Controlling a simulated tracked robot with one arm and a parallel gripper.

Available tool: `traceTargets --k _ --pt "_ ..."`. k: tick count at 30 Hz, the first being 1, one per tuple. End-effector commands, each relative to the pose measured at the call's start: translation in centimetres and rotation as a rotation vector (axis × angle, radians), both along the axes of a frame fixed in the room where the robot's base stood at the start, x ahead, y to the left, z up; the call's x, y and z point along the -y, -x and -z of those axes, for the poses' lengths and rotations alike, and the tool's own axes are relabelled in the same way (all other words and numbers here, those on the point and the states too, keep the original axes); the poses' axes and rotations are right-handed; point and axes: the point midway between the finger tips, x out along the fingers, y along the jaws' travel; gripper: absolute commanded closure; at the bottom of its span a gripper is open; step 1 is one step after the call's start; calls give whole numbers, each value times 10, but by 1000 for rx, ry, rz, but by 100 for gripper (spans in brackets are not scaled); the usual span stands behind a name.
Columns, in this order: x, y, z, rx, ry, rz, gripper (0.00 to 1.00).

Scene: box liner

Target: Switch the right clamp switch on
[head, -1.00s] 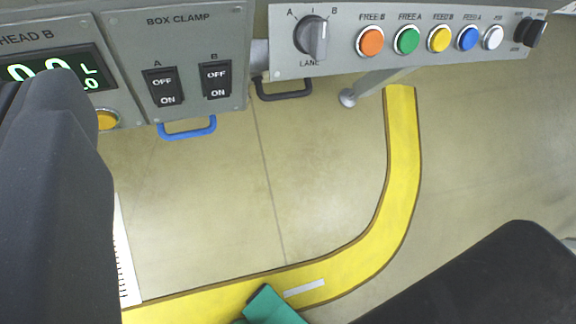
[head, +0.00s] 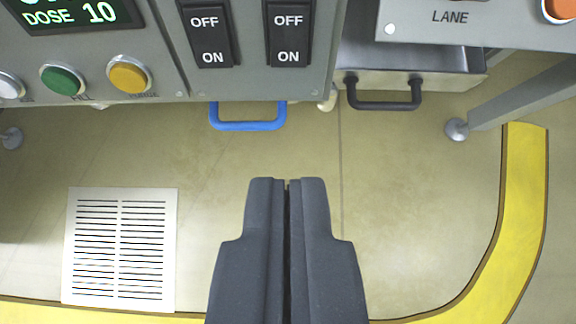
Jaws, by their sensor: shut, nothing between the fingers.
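The right clamp switch (head: 290,33) is a black rocker marked OFF at its top and ON at its bottom, on the grey box clamp panel at the top of the head view. The left clamp switch (head: 208,34) is a like rocker beside it. I cannot tell which way either is tipped. My gripper (head: 287,182) is shut and empty, its fingers together. In the picture it lies below the right switch, apart from it. The upper edge of the panel is out of view.
A blue handle (head: 248,125) hangs under the panel, between the gripper and the switches in the picture. A black handle (head: 384,105) is to its right. A panel with round buttons (head: 129,74) is at left. A white floor grille (head: 120,250) and yellow floor line (head: 490,265) lie below.

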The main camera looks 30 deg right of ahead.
Motion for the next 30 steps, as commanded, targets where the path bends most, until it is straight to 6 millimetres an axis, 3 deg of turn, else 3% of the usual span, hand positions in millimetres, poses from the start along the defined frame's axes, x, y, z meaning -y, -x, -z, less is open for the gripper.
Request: traceTargets --k 16,30 --pt "30 -49 69 -1 1 1 100" --pt "49 -77 82 0 1 2 100"
